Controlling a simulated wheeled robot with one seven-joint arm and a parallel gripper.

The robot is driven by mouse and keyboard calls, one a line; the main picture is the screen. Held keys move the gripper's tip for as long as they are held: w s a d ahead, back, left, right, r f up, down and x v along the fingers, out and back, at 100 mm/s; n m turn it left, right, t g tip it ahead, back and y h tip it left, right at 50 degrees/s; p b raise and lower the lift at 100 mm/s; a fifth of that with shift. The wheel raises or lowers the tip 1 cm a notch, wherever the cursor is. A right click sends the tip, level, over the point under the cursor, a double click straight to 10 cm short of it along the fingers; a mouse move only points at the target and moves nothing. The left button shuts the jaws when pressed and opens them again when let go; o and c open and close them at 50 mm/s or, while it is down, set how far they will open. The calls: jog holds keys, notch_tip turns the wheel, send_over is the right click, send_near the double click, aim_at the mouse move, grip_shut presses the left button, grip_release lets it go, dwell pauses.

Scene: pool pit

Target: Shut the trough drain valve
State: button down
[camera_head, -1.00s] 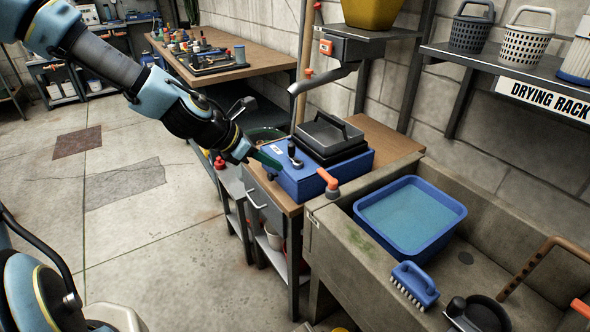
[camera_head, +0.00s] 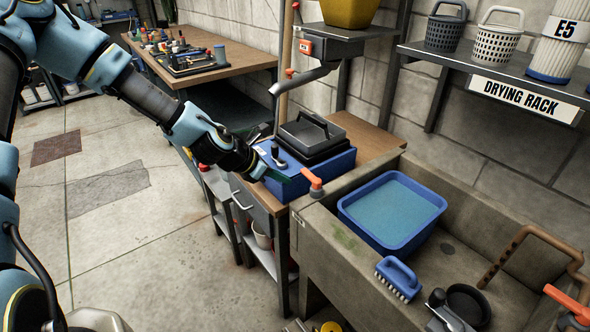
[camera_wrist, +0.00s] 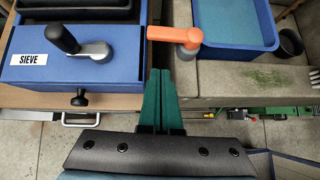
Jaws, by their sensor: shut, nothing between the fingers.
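An orange valve lever (camera_head: 311,178) sits on a grey stub at the near left corner of the concrete trough (camera_head: 345,275). In the wrist view the orange lever (camera_wrist: 176,35) points left from its pivot, across the gap between trough and bench. My gripper (camera_head: 288,178) is shut and empty, its green fingers just left of the lever. In the wrist view my gripper (camera_wrist: 160,74) has its tips just below the lever, apparently not touching it. Another orange handle (camera_head: 568,304) shows at the lower right edge. No label tells which is the drain valve.
A blue sieve box (camera_head: 322,172) with a black lever stands on the bench beside my fingers. A blue water basin (camera_head: 425,232) and a blue brush (camera_head: 397,278) rest at the trough. A drying rack shelf (camera_head: 470,75) hangs above.

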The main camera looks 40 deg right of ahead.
aim_at(311, 177)
jog(key=d, duration=0.1)
jog(key=d+p, duration=0.1)
jog(key=d, duration=0.2)
jog(key=shift+s+f, duration=0.1)
jog(key=shift+s, duration=0.15)
jog(key=shift+w+d+m+g, duration=0.1)
jog(key=shift+d+m+g, duration=0.1)
jog(key=shift+m+g, duration=0.2)
